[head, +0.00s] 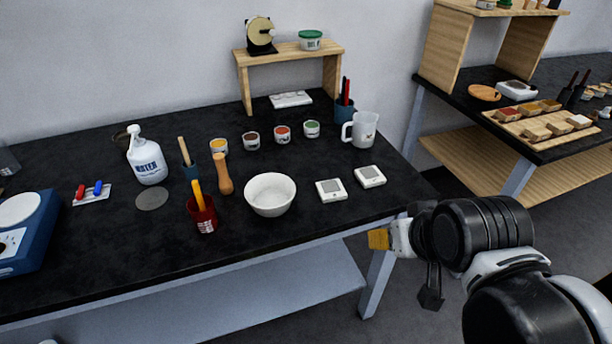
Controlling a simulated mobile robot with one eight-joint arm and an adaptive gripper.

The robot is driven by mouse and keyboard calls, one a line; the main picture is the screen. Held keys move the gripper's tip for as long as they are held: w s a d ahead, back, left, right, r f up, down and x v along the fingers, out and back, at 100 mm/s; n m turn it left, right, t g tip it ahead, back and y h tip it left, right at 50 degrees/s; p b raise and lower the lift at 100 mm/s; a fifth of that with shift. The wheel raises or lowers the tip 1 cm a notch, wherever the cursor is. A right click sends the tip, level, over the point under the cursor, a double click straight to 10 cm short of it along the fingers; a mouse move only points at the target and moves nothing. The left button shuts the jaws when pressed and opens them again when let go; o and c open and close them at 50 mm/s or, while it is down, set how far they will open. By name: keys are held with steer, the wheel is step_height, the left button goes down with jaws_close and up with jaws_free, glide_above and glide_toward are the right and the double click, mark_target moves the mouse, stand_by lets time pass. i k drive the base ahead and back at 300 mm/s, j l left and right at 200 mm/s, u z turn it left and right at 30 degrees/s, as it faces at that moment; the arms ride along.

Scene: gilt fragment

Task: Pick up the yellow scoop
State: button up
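A yellow handle (197,194), which looks like the yellow scoop, stands upright with a slight tilt in a dark red cup (206,219) near the table's front edge. Its lower end is hidden inside the cup. My gripper (381,239) is off the table's front right corner, far to the right of the cup. A small yellow-orange piece shows at its tip; I cannot tell whether it is part of the gripper. The finger gap is not clearly visible.
A white bowl (270,195) and a wooden pestle-like tool (223,175) stand close right of the cup. A blue cup (191,171) with a wooden stick is behind it. The black tabletop (130,245) is clear in front left.

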mark_target(198, 196)
steer(key=i+j+u, duration=0.15)
steer(key=u, duration=0.2)
steer(key=i+j+u, duration=0.2)
steer(key=u, duration=0.2)
steer(key=i+j+u, duration=0.1)
steer(key=u, duration=0.25)
steer(key=i+l, duration=0.05)
steer(key=i, duration=0.05)
